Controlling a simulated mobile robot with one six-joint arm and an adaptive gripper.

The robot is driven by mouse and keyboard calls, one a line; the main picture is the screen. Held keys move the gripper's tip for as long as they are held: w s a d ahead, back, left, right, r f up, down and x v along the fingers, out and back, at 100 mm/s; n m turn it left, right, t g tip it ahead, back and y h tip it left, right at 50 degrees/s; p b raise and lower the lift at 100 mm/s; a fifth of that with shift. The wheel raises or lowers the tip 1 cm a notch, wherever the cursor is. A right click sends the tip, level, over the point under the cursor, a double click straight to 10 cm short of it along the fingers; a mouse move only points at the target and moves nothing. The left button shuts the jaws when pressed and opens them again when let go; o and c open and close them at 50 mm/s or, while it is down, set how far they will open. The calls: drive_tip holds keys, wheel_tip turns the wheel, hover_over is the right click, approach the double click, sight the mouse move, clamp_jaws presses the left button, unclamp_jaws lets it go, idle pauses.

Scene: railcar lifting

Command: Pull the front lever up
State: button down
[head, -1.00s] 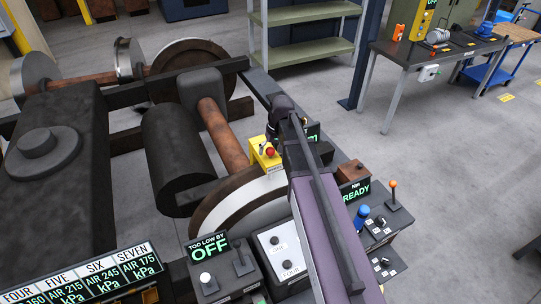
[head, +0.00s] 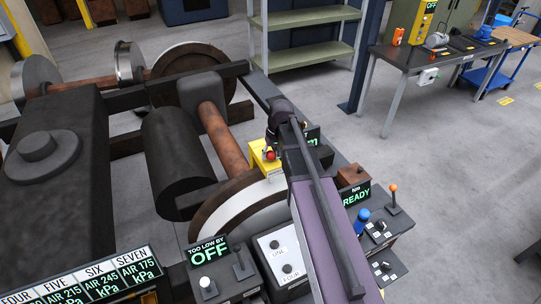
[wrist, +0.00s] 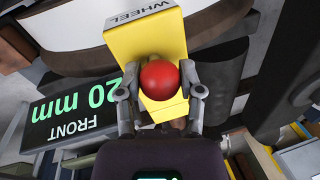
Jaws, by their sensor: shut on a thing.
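A red ball knob (wrist: 159,79) sits in front of a yellow block marked WHEEL (wrist: 146,35) in the wrist view. My gripper (wrist: 159,92) is shut on the knob, with one finger on each side. A dark display beside it reads FRONT 20 mm (wrist: 75,110). In the head view, the red knob (head: 270,156) and yellow block (head: 262,165) show just left of my arm. My arm covers much of the FRONT display there.
A panel reading TOO LOW BY OFF (head: 208,252) and a box with ONE and FOUR buttons (head: 283,257) stand below. A READY display (head: 356,194) and an orange-knobbed lever (head: 393,190) are at right. A large wheel and axle (head: 220,138) lie to the left.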

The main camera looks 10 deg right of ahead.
drive_tip(key=shift+r+p, duration=1.85)
drive_tip(key=shift+r, duration=0.15)
drive_tip(key=shift+w, duration=0.1)
drive_tip(key=shift+c, duration=1.1)
unclamp_jaws()
drive_tip(key=shift+f, duration=0.1)
